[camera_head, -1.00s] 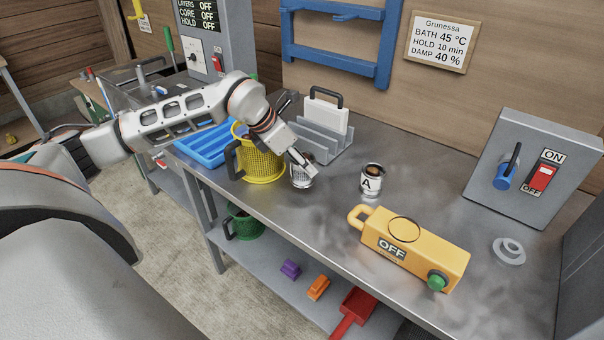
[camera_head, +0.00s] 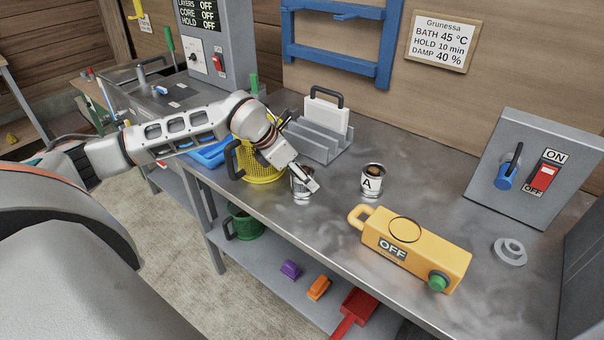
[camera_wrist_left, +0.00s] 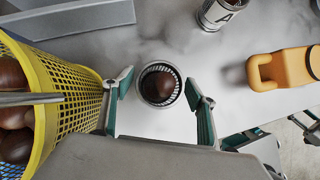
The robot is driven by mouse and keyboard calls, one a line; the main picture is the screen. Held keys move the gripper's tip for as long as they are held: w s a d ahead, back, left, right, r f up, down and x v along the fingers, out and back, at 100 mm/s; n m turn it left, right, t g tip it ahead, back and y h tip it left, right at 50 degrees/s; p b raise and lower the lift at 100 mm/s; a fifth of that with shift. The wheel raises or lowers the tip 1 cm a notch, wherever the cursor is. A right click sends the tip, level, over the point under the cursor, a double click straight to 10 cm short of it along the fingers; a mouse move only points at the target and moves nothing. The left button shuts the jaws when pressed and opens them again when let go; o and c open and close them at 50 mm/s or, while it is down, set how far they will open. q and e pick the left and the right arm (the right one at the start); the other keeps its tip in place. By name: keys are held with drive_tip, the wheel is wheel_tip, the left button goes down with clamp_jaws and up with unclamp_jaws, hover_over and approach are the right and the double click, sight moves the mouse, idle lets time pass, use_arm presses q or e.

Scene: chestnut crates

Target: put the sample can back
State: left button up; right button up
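A small metal can (camera_head: 299,190) stands on the bench, partly hidden by my left gripper (camera_head: 306,186); its label cannot be read. In the left wrist view this can (camera_wrist_left: 144,98) is seen from above with a brown chestnut inside. My left gripper (camera_wrist_left: 160,90) is open, one finger on each side of the can with gaps between. A second can (camera_head: 371,187), marked A, stands upright to the right, also holding something brown; it shows at the top of the left wrist view (camera_wrist_left: 213,17).
A yellow mesh basket (camera_head: 262,174) with chestnuts stands close to the left of the gripper. A grey slotted rack (camera_head: 318,144) is behind. A yellow device (camera_head: 425,250) marked OFF and a grey switch box (camera_head: 530,185) are to the right. The bench middle is clear.

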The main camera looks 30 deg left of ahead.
use_arm(q)
drive_tip(key=shift+s+a+r, duration=0.1)
drive_tip(key=shift+r, duration=0.4)
drive_tip(key=v, duration=1.1)
drive_tip(key=shift+s+p, duration=0.15)
drive_tip(key=shift+p, duration=0.15)
